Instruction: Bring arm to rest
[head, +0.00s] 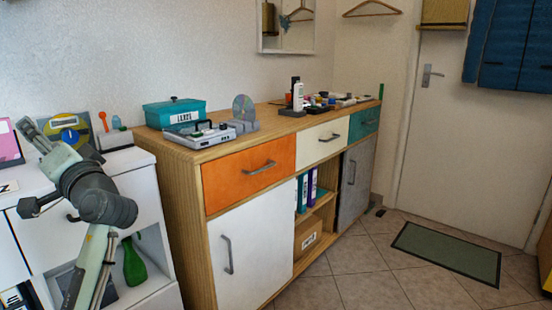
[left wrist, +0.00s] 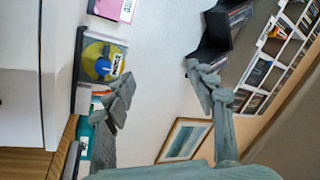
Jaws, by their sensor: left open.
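My left arm comes in at the lower left of the head view, in front of the white shelf unit. My left gripper (head: 36,132) is raised above the unit's top, in front of a disc case (head: 68,132) with a yellow and blue disc. In the left wrist view the two fingers of my left gripper (left wrist: 160,93) stand wide apart with nothing between them. The disc case (left wrist: 101,60) shows there beyond the left finger, apart from it as far as I can tell. My right gripper is in neither view.
A white shelf unit (head: 146,213) with a green bottle (head: 134,262) inside stands close to my left arm. A wooden cabinet (head: 181,210) bears a teal box (head: 174,112), a disc player (head: 200,135) and small items. The tiled floor (head: 365,258) at right is mostly free, with a green mat (head: 447,250).

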